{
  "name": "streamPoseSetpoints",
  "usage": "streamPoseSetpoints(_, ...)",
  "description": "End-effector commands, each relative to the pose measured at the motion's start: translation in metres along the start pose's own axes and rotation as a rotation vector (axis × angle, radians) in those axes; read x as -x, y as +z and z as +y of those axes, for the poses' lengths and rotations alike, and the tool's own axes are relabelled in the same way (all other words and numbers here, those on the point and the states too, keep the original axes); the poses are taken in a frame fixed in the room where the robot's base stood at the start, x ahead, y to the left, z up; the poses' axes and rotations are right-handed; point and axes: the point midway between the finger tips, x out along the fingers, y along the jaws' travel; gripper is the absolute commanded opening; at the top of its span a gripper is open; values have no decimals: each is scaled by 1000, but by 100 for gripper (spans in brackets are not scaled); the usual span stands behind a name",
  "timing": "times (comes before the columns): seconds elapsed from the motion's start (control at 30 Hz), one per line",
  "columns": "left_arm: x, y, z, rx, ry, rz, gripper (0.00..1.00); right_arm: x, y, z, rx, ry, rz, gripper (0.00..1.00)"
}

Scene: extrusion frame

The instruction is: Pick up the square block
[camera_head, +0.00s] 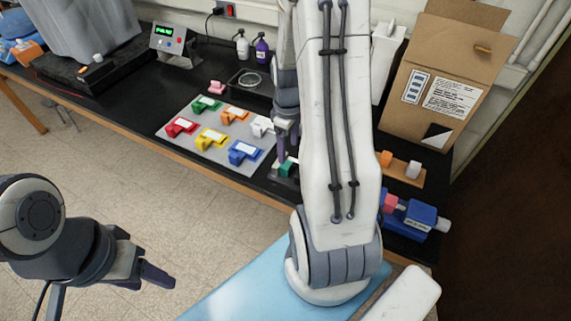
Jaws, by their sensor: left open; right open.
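Several small blocks are in view, and I cannot tell which one is the square block. A green block (288,168) sits at the bench's front edge, right at the fingers of my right gripper (285,155). That gripper is open and points down; my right arm hides part of this area. An orange block (386,158) and a white block (413,169) stand on a small wooden board at the right. A pink block (217,87) lies behind the grey mat. My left gripper (112,295) is open and empty, over the floor at lower left.
The grey mat (165,143) holds several coloured, labelled pieces. Behind it are a black tray (240,84) and two bottles (262,50). An open cardboard box (440,80) stands at the right, with a blue device (415,217) in front. Black bench (120,98) is clear left of the mat.

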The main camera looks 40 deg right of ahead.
Motion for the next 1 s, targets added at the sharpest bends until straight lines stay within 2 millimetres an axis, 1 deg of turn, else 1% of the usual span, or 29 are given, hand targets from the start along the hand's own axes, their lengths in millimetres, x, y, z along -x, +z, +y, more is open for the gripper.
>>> streamPoseSetpoints(0.03, 2, 0, 0, 0, 0, 0, 56, -8, 0, -1, 0, -5, -4, 79)
streamPoseSetpoints(0.1, 3, 0, 0, 0, 0, 0, 56, -16, 0, -1, 0, -4, -3, 79)
streamPoseSetpoints(0.27, 6, 0, 0, -1, 0, 0, 56, -26, -1, 0, 0, -1, -1, 79)
streamPoseSetpoints(0.37, 11, -1, 1, -2, 0, 0, 56, -33, -3, 0, 1, -3, -2, 79)
streamPoseSetpoints(0.53, 22, -1, 2, -4, 0, 0, 56, -53, -8, 3, 0, -3, -2, 79)
streamPoseSetpoints(0.6, 24, -1, 2, -4, 0, 0, 56, -63, -8, 3, 0, -3, -2, 79)
streamPoseSetpoints(0.7, 25, -1, 2, -5, 0, 0, 56, -72, -9, 3, -1, -1, -1, 79)
streamPoseSetpoints(0.8, 25, -1, 2, -5, 0, 0, 56, -75, -9, 4, -1, 0, 0, 79)
streamPoseSetpoints(1.0, 25, -1, 2, -5, 0, 0, 56, -76, -9, 4, -1, 1, 1, 79)
